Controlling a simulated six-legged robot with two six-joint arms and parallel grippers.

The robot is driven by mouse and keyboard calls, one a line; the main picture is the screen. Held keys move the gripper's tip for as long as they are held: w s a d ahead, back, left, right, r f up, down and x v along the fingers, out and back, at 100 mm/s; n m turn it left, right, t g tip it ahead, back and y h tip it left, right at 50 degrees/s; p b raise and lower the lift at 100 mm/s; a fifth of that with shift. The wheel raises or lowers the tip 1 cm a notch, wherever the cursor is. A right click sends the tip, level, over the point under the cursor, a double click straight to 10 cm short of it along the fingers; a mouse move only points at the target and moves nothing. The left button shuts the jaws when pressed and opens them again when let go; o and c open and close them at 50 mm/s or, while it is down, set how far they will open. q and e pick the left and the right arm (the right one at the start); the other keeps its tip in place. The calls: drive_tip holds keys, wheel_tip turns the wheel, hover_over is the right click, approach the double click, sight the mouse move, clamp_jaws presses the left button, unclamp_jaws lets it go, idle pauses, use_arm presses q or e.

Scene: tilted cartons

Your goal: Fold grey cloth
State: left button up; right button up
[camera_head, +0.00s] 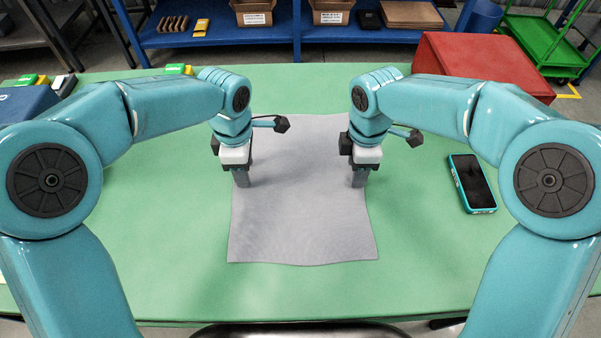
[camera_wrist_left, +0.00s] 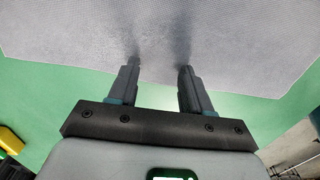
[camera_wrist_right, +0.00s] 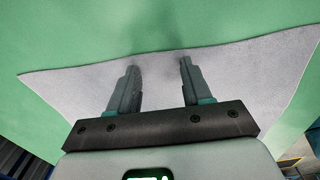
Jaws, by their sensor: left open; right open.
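The grey cloth (camera_head: 300,225) lies flat and spread out on the green table, its near edge slightly wavy. My left gripper (camera_head: 242,183) points down at the cloth's left edge, and my right gripper (camera_head: 358,183) points down at its right edge. In the left wrist view, the open fingers (camera_wrist_left: 160,65) reach over the cloth (camera_wrist_left: 230,40) near its edge. In the right wrist view, the open fingers (camera_wrist_right: 158,65) are at the cloth's edge (camera_wrist_right: 80,88), with green table beyond. Both grippers are empty. I cannot tell whether the fingertips touch the cloth.
A phone in a teal case (camera_head: 472,184) lies on the table (camera_head: 420,255) to the right. A red box (camera_head: 480,62) stands at the back right and a blue box (camera_head: 25,102) at the far left. The table in front of the cloth is clear.

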use_arm(q)
drive_tip(key=shift+d+f, duration=0.1)
drive_tip(key=shift+f, duration=0.1)
use_arm(e)
drive_tip(key=shift+d+f, duration=0.1)
drive_tip(key=shift+f, duration=0.1)
use_arm(q)
clamp_jaws()
use_arm(e)
clamp_jaws()
drive_tip(key=shift+r, duration=0.1)
